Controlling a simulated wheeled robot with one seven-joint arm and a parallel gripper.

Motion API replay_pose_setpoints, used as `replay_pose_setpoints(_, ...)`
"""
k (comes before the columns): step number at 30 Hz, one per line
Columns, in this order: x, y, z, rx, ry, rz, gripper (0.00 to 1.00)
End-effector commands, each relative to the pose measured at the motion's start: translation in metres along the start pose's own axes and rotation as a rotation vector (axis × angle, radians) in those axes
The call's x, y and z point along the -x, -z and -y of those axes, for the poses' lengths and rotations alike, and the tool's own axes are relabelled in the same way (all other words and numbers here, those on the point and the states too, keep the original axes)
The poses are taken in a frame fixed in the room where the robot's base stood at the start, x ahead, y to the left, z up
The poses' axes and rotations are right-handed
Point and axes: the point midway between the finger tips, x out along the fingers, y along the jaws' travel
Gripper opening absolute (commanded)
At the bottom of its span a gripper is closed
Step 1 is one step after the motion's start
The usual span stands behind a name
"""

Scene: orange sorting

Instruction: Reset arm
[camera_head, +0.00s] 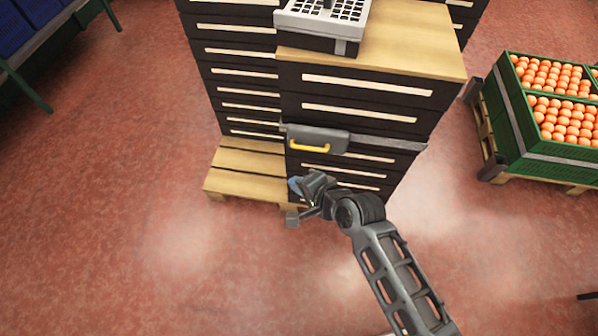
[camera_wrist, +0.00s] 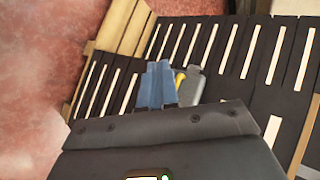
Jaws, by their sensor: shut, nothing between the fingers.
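My gripper (camera_head: 293,185) is at the end of my arm, in front of the lower part of a stack of dark crates (camera_head: 350,110). Its blue fingers (camera_wrist: 156,84) lie close together in the wrist view, with nothing seen between them. A grey buckle with a yellow handle (camera_head: 310,148) sits on a strap around the stack, a little above my gripper in the head view. In the wrist view the grey buckle (camera_wrist: 193,88) and part of its yellow handle show just right of the fingers. I cannot tell whether the fingers touch anything.
A white perforated crate (camera_head: 322,18) rests on the stack's wooden top (camera_head: 410,45). Green crates of oranges (camera_head: 510,125) stand on a pallet at the right. Blue bins on a green rack (camera_head: 30,45) are at upper left. The red floor at left is clear.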

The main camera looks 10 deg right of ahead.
Motion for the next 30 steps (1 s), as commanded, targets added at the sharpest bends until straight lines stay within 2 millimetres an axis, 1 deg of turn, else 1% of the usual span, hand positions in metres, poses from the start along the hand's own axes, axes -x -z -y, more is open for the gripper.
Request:
replay_pose_setpoints(9,0.003,-0.003,0.000,0.000,0.000,-0.001,0.00)
replay_pose_setpoints(11,0.006,-0.003,-0.003,0.007,0.001,-0.005,0.00)
replay_pose_setpoints(14,0.020,-0.004,-0.017,0.045,0.006,-0.030,0.00)
replay_pose_setpoints(17,0.046,-0.006,-0.039,0.119,0.016,-0.076,0.00)
replay_pose_setpoints(20,0.082,-0.009,-0.061,0.221,0.026,-0.136,0.00)
replay_pose_setpoints(21,0.098,-0.011,-0.069,0.263,0.028,-0.160,0.00)
replay_pose_setpoints(23,0.121,-0.012,-0.078,0.329,0.031,-0.197,0.00)
replay_pose_setpoints(24,0.137,-0.013,-0.083,0.372,0.032,-0.222,0.00)
replay_pose_setpoints(26,0.162,-0.016,-0.090,0.440,0.031,-0.258,0.00)
replay_pose_setpoints(27,0.178,-0.018,-0.094,0.485,0.029,-0.281,0.00)
replay_pose_setpoints(29,0.204,-0.020,-0.097,0.554,0.027,-0.317,0.00)
replay_pose_setpoints(30,0.221,-0.022,-0.098,0.601,0.025,-0.340,0.00)
